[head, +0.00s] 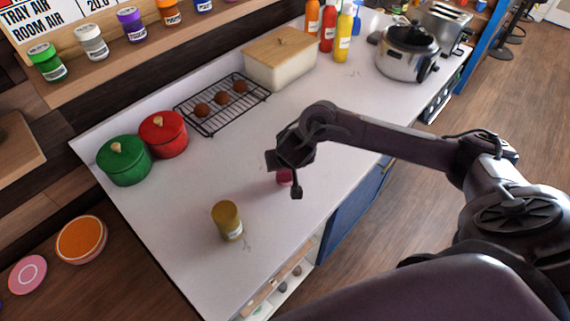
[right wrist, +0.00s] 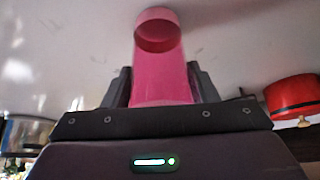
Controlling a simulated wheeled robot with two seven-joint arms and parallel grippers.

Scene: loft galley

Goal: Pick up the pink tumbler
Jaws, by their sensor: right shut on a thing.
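The pink tumbler (right wrist: 160,65) is between the fingers of my right gripper (right wrist: 162,85) in the right wrist view. The fingers are shut on its sides. In the head view only a small part of the tumbler (head: 285,177) shows below my right gripper (head: 288,180), which hides the rest. The tumbler is at or just above the white counter (head: 210,175); I cannot tell whether it touches. My left gripper is not in view.
A jar with a mustard-yellow lid (head: 228,220) stands nearby on the counter. A red pot (head: 163,135) and a green pot (head: 124,160) stand at the left. A wire rack (head: 222,104) with brown balls and a lidded bin (head: 280,60) are behind. The counter between is clear.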

